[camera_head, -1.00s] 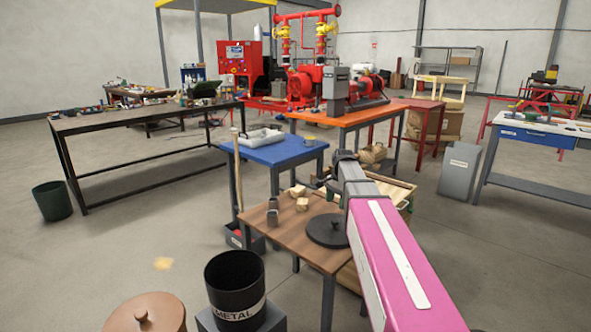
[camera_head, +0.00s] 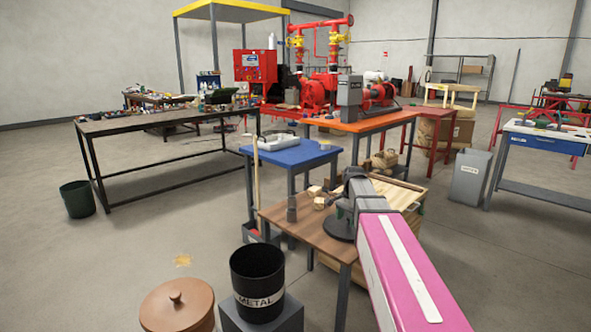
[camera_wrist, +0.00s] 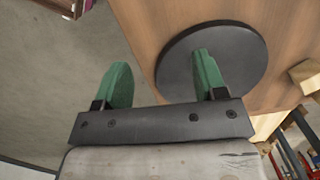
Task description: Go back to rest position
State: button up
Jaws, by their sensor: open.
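My gripper (camera_wrist: 160,85) shows in the wrist view with its two green fingers spread apart and nothing between them. Its right finger overlaps a round black lid (camera_wrist: 236,60) on the brown wooden table (camera_wrist: 150,25); I cannot tell the height between them. In the head view my pink arm reaches forward over the right part of this brown table (camera_head: 290,222). The black lid (camera_head: 341,228) is partly hidden behind the arm there, and the gripper itself is mostly hidden.
A black METAL bin (camera_head: 258,285) and a brown lidded pot (camera_head: 177,305) stand at the front. Small wooden blocks (camera_head: 318,200) lie on the brown table. A blue table (camera_head: 292,153) and an orange table (camera_head: 365,122) stand behind. Open floor (camera_head: 500,270) lies to the right.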

jog(key=s+a+f+n+h, duration=0.1)
jog(key=s+f+n, duration=0.9)
jog(key=s+f, duration=0.7)
jog(key=s, duration=0.3)
jog(key=shift+t, duration=0.3)
